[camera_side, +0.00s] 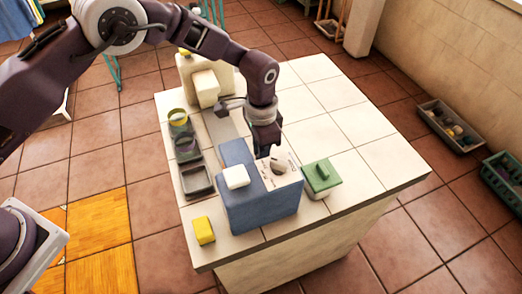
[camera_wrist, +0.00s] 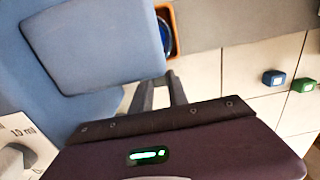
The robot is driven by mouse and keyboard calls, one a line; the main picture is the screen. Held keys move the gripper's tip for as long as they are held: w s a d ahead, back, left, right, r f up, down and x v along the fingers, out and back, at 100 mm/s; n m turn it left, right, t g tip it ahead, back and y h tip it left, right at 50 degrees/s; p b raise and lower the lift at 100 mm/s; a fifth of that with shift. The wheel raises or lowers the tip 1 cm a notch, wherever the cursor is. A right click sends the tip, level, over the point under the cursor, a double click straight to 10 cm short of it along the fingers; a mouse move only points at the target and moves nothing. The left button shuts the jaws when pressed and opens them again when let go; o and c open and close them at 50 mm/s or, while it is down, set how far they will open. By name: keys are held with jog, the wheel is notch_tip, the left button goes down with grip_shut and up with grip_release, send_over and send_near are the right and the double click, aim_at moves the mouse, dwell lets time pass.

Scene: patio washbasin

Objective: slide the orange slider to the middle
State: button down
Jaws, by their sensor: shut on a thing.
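I cannot clearly make out the orange slider in either view. An orange-rimmed piece with blue inside (camera_wrist: 172,28) shows at the blue unit's edge in the wrist view; I cannot tell whether it is the slider. The blue unit (camera_side: 258,213) stands on the tiled counter, with a pale panel, a knob (camera_side: 277,168) and a white block (camera_side: 236,177) on it. My gripper (camera_side: 265,147) is low beside the unit's raised part. In the wrist view its fingers (camera_wrist: 162,92) reach the blue surface (camera_wrist: 90,45). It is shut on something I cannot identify.
A green lidded box (camera_side: 322,182) is right of the unit, and a yellow block (camera_side: 204,230) is at front left. The counter's back right (camera_side: 345,110) is clear.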

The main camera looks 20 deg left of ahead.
jog(key=w+a, duration=0.7)
jog(key=w, duration=0.1)
jog(key=shift+a, duration=0.4)
jog(key=c, duration=1.3)
grip_release()
jog(key=shift+s, duration=0.1)
notch_tip(320, 180, up, 7)
jog(key=shift+r, duration=0.1)
